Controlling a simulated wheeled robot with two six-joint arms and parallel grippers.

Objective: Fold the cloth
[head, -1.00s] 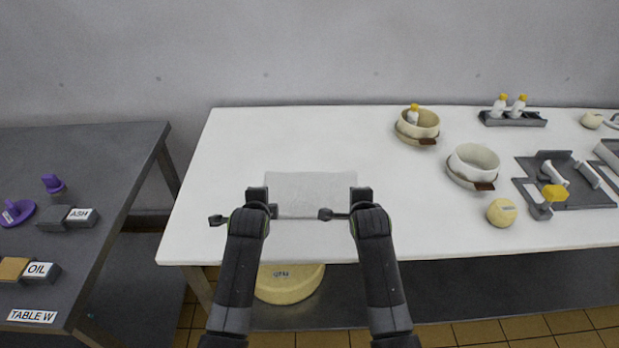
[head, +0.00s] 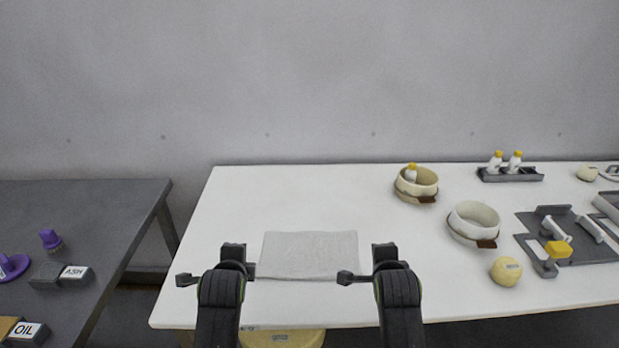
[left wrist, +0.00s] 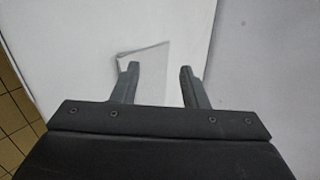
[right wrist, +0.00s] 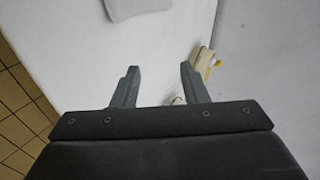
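The cloth (head: 309,254) is a pale grey rectangle lying flat near the front edge of the white table. Part of it shows in the left wrist view (left wrist: 148,66), behind and beside one finger, and a corner shows at the top of the right wrist view (right wrist: 135,6). My left gripper (left wrist: 160,72) is open and empty, just left of the cloth in the head view. My right gripper (right wrist: 159,72) is open and empty, by the cloth's right side in the head view. Neither gripper holds the cloth.
The white table (head: 260,200) is clear left of and behind the cloth. To the right are two pale bowls (head: 416,182) (head: 474,219), a yellow round object (head: 506,271), a grey tool tray (head: 590,245) and a bottle rack (head: 510,175). A dark table (head: 90,215) stands left.

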